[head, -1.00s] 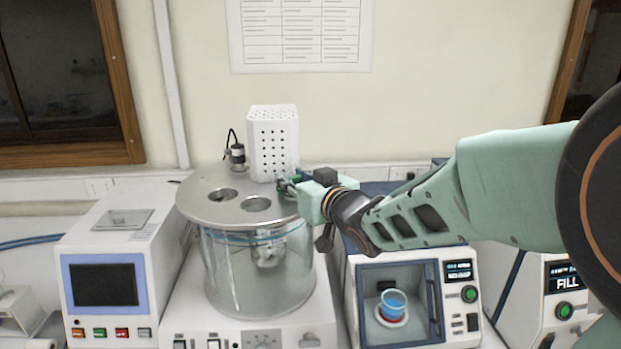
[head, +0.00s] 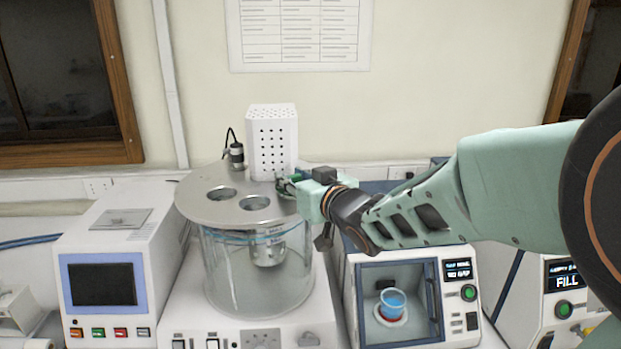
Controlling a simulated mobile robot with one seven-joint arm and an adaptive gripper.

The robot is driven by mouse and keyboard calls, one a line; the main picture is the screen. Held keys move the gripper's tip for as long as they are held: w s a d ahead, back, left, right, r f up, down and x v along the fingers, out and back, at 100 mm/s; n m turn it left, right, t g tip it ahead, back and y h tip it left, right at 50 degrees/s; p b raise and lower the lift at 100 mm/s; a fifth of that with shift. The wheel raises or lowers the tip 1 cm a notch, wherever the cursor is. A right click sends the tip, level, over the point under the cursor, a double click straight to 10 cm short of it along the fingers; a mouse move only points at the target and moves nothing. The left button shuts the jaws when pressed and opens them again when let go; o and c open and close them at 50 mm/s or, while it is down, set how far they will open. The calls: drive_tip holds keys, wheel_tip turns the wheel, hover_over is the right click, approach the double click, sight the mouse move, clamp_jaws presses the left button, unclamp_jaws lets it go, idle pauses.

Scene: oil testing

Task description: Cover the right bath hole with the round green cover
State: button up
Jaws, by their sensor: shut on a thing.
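The glass bath (head: 225,275) has a round metal lid (head: 205,211) with two open holes showing, the left hole (head: 221,193) and the middle hole (head: 255,203). My gripper (head: 284,186) is at the right edge of the lid, just in front of the white perforated box. It is shut on the green cover (head: 281,181), of which only a small green part shows. The gripper hides most of the cover and the lid surface under it. I cannot tell whether the cover touches the lid or how it lies over a hole there.
A white perforated box (head: 273,140) and a small black motor (head: 236,155) stand on the lid. A device with a dark screen (head: 103,284) is on the left. A small chamber with a blue beaker (head: 392,303) is below my arm.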

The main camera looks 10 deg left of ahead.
drive_tip(key=shift+f+b, duration=0.55)
drive_tip(key=shift+f, duration=0.05)
drive_tip(key=o, duration=0.8)
